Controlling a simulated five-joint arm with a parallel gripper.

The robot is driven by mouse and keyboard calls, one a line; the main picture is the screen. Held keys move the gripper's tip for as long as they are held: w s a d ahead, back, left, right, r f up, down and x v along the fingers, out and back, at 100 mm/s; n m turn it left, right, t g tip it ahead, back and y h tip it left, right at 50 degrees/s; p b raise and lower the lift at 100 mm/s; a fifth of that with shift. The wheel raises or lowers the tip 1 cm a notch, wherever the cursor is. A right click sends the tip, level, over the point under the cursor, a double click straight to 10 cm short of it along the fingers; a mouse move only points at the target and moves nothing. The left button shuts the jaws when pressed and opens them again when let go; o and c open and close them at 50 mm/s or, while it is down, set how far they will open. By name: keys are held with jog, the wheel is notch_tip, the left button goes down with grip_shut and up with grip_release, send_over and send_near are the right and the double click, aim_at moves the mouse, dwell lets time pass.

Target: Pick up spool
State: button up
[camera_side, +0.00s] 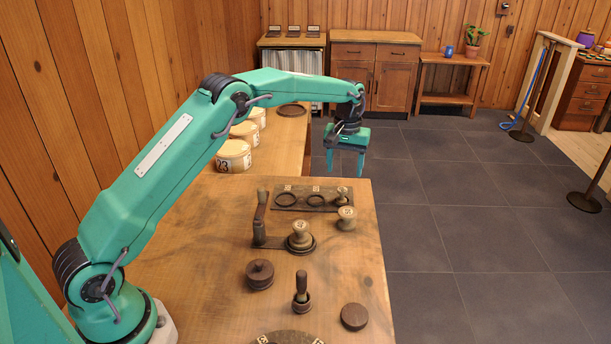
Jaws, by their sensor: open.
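Several turned wooden spools stand on the wooden table (190,262). One pale spool (346,217) stands upright on the bare wood near the right edge. Another pale spool (300,236) stands upright on a dark round base beside an upright post. A smaller spool (342,195) stands at the right end of a dark board with rings (300,204). My teal gripper (346,168) hangs above the far end of the table with its fingers pointing down. It is open and empty, apart from all the spools.
A dark post with a handle (261,218) rises left of the spools. A lidded dark pot (260,274), a small cup with a dark handle (301,295) and a dark disc (354,317) stand nearer. Round pale boxes (233,156) line the left. The table's right edge is close to the spools.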

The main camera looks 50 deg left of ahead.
jog(key=shift+s, duration=0.1)
jog(key=shift+s+d+r, duration=0.15)
jog(key=shift+s+d, duration=0.1)
jog(key=shift+s, duration=0.25)
send_over(300, 224)
jog(key=shift+s+d+f+n, duration=0.15)
jog(key=shift+s+f+n, duration=0.1)
jog(key=shift+n, duration=0.15)
jog(key=shift+f, duration=1.25)
jog(key=shift+f, duration=0.1)
jog(key=shift+w+f, duration=0.15)
jog(key=shift+f, duration=1.15)
jog(key=shift+w+f, duration=0.1)
jog(key=shift+f, duration=1.15)
jog(key=c, duration=1)
